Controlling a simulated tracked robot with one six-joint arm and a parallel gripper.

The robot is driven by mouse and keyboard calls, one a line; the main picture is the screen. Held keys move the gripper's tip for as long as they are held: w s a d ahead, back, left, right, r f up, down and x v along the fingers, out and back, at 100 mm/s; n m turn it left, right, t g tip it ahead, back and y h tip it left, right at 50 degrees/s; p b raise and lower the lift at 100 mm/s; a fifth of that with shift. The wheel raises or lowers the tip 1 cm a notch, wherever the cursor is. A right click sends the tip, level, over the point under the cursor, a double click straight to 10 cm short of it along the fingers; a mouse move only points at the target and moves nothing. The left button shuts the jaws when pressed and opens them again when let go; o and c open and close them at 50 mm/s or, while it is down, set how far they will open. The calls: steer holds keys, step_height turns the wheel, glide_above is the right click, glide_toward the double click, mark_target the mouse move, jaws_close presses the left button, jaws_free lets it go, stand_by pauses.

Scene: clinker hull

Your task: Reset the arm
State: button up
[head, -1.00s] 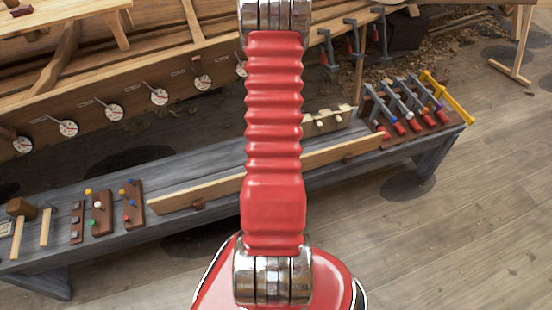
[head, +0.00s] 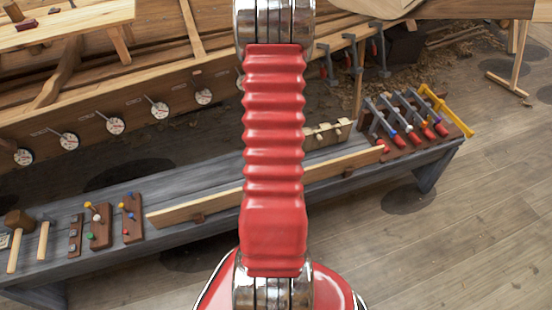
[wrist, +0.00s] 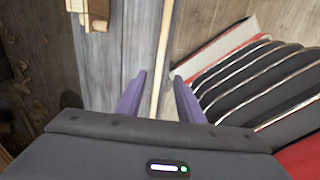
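My gripper (wrist: 159,74) shows in the wrist view with its two purple fingers apart and nothing held between them. A long thin wooden strip (wrist: 162,45) runs through the gap between the fingers in the picture, and seems to lie beyond them. In the head view my red ribbed arm link stands upright across the middle, with metal joints at both ends. The gripper itself is out of the head view.
A long grey bench (head: 330,190) crosses the head view, with a plank (head: 210,205), mallets (head: 17,222), peg boards (head: 100,225) and a clamp rack (head: 410,115). Behind is the wooden hull with dials (head: 115,125). Floor at the right (head: 480,230) is clear.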

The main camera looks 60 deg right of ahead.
steer(key=shift+m, duration=0.3)
stand_by(0.5)
steer(key=w+a+r+m+t, duration=0.2)
steer(key=a+r, duration=0.9)
steer(key=a, duration=0.3)
steer(key=w+a+r+m+t, duration=0.1)
steer(key=w+a+r+m, duration=0.2)
steer(key=a+r, duration=0.9)
steer(key=w+a+r+m+t, duration=0.2)
steer(key=a+r+m, duration=0.1)
steer(key=a+r, duration=0.9)
steer(key=shift+w+a+t, duration=0.3)
steer(key=shift+a, duration=2.45)
